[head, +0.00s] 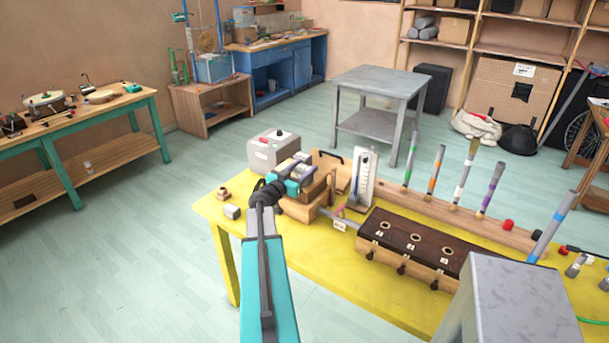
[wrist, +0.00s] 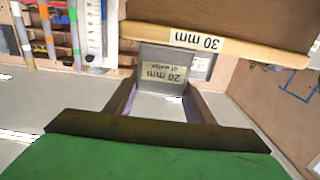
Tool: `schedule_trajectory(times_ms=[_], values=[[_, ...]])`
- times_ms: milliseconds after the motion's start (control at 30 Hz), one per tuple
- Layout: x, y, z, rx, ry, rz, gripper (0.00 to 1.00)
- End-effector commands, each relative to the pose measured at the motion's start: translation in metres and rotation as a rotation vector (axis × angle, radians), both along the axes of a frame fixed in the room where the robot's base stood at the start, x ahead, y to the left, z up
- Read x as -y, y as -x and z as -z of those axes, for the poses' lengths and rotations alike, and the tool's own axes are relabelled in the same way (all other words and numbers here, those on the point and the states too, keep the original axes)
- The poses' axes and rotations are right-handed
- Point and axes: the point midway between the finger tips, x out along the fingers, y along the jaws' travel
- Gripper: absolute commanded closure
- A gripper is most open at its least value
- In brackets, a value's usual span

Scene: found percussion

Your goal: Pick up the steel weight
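In the wrist view a grey metal block (wrist: 203,66) carries a label that reads, upside down, 20 mm of water; I take it for the steel weight. My gripper (wrist: 162,88) has its two dark fingers apart, and the labelled face shows at their tips, between them. I cannot tell whether the fingers touch the block. In the head view my gripper (head: 297,178) is over the wooden box at the left end of the yellow table (head: 385,297); the weight cannot be told apart there.
A wooden bar (wrist: 225,42) marked 30 mm lies just beyond the block. A grey box (head: 273,153), a white gauge (head: 363,178) and a dark-topped chest (head: 415,240) stand close by. A small pale block (head: 232,212) sits near the table's left edge. Coloured tubes stand to the right.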

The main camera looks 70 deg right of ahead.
Motion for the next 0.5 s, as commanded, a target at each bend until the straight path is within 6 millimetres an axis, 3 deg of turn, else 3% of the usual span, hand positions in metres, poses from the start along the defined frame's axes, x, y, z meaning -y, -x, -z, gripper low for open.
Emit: schedule_trajectory(times_ms=[33, 200, 500], values=[[0.0000, 0.0003, 0.0000, 0.000, 0.000, 0.001, 0.67], [0.0001, 0.0005, 0.0000, 0.000, 0.000, 0.001, 0.94], [0.0002, 0.0009, -0.0016, -0.001, 0.002, 0.002, 0.94]])
